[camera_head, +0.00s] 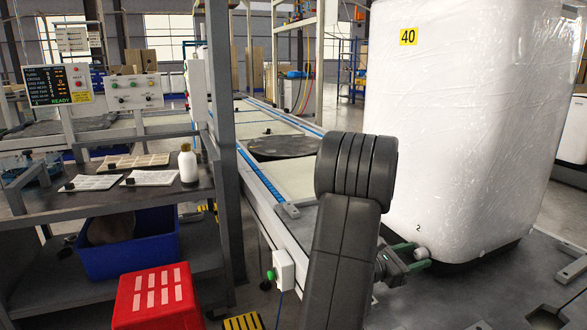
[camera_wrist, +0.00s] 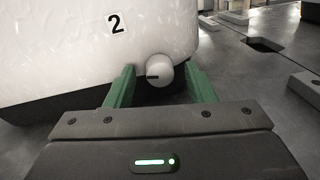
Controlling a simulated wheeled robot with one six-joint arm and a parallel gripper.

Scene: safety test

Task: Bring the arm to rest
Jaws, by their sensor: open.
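My gripper (camera_wrist: 160,85) is open at the lower front of a large white wrapped container (camera_wrist: 60,50). The knob sits just right of a label with the number 2 (camera_wrist: 116,23). I cannot tell whether the fingers touch the knob. In the head view my gripper (camera_head: 419,259) shows at the container's (camera_head: 470,120) base, partly hidden by my dark arm.
A blue bin (camera_head: 125,245) and red crate (camera_head: 158,298) are below. A conveyor (camera_head: 265,190) runs back in the middle. Control panels (camera_head: 57,86) stand at far left.

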